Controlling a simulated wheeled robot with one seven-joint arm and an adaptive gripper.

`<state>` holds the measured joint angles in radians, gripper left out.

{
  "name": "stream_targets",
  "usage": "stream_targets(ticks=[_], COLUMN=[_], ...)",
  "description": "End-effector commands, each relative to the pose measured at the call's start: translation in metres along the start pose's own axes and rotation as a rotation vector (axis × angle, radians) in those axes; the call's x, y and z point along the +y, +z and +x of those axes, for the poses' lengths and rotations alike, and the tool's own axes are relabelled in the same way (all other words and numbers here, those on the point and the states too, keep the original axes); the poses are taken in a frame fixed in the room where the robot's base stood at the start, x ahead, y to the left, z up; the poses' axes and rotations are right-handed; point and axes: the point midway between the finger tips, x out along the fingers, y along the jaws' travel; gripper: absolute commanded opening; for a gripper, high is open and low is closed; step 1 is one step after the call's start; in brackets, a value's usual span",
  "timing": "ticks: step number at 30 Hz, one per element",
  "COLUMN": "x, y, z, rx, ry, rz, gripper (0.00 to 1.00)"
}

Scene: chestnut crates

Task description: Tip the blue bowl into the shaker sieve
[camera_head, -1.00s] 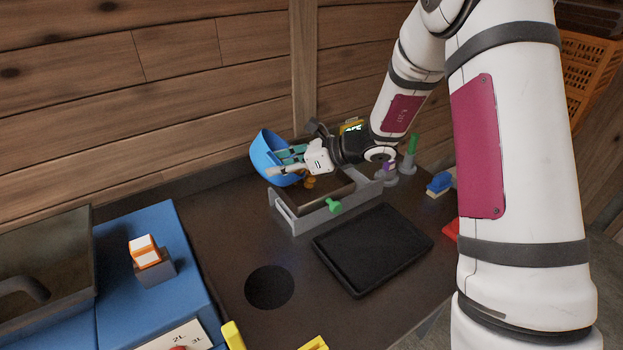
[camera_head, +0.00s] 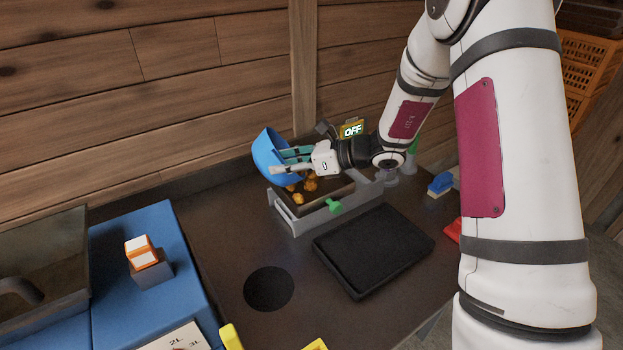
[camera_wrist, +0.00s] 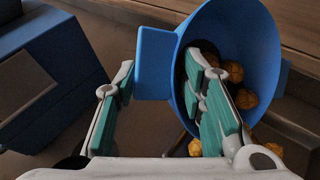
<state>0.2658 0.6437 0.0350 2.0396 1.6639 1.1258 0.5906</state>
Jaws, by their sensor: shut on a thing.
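The blue bowl (camera_head: 264,158) is tilted steeply over the left part of the shaker sieve (camera_head: 291,214), its opening turned toward the right. My gripper (camera_head: 292,160) is shut on the bowl, with one finger inside the opening. In the wrist view the bowl (camera_wrist: 262,25) is held by my gripper (camera_wrist: 165,95) and several brown-orange chestnuts (camera_wrist: 246,98) lie in it. Several chestnuts (camera_head: 297,198) also show in the sieve below the rim.
A black tray (camera_head: 375,250) lies in front of the sieve. A round dark disc (camera_head: 269,288) is on the bench. A blue block (camera_head: 440,183) sits at right. A wooden wall rises behind.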

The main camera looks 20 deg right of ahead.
Motion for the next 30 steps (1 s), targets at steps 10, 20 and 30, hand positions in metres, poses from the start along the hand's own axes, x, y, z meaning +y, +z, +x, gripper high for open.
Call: stream_targets(ticks=[10,20,30], x=[-0.003,-0.004,-0.006], y=[0.002,0.003,0.005], z=[-0.004,-0.007,-0.011], rx=[-0.034,-0.065,-0.096], ry=[0.008,0.016,0.025], rz=[0.017,0.033,0.05], gripper=[0.0,0.0,0.0])
